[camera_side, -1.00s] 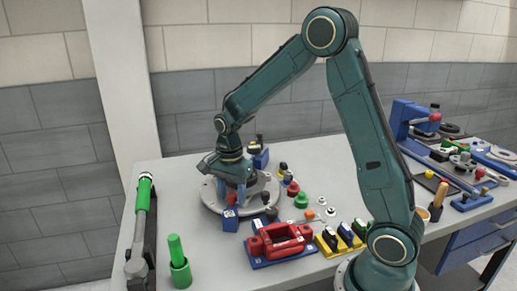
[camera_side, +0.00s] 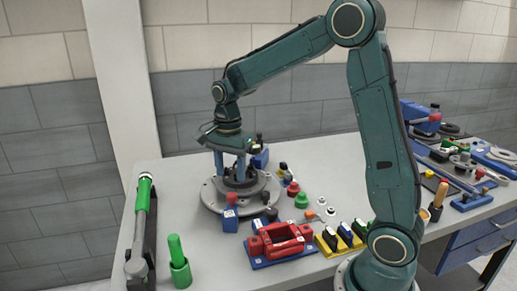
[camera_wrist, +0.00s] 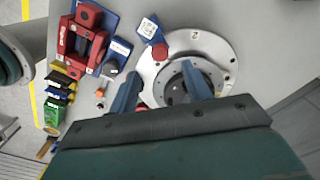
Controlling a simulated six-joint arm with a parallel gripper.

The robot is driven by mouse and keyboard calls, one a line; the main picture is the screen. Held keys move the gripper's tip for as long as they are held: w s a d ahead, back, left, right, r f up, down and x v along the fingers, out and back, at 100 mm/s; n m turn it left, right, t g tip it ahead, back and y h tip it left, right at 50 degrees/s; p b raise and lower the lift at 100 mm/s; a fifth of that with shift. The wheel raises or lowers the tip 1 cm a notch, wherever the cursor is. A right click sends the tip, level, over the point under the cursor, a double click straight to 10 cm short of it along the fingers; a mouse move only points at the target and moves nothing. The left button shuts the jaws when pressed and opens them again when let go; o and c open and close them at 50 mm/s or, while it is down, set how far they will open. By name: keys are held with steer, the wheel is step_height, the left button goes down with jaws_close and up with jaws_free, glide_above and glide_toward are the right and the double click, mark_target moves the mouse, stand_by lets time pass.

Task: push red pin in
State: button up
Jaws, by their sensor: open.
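A small blue block with a red pin (camera_side: 231,198) on top stands at the front edge of a round grey fixture (camera_side: 212,201). In the wrist view the red pin (camera_wrist: 160,51) shows at the block's end, over the plate's rim. My gripper (camera_side: 229,170) is open and points down above the fixture, behind and above the pin. In the wrist view its two blue fingers (camera_wrist: 161,71) are spread over the plate's middle with nothing between them. How far the pin is pressed in cannot be told.
A red bracket on a blue base (camera_side: 282,240) stands in front. Yellow clamps (camera_side: 340,238), red and green knobs (camera_side: 301,200) and other blue blocks (camera_side: 260,158) lie close by.

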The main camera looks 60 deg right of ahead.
step_height(320, 180, up, 6)
steer(key=shift+r, duration=0.25)
steer(key=shift+s, duration=0.1)
stand_by(0.4)
steer(key=s+a+r+n+t, duration=0.1)
steer(key=s+a+n+t, duration=0.1)
steer(key=s+n, duration=0.7)
steer(key=s+a+r+n+t, duration=0.1)
steer(key=s+a+n+t, duration=0.2)
steer(key=s+n, duration=0.6)
steer(key=s+a, duration=0.2)
steer(key=s, duration=0.1)
steer(key=shift+s+a+r+t, duration=0.2)
steer(key=shift+s+t, duration=0.1)
steer(key=shift+s, duration=0.1)
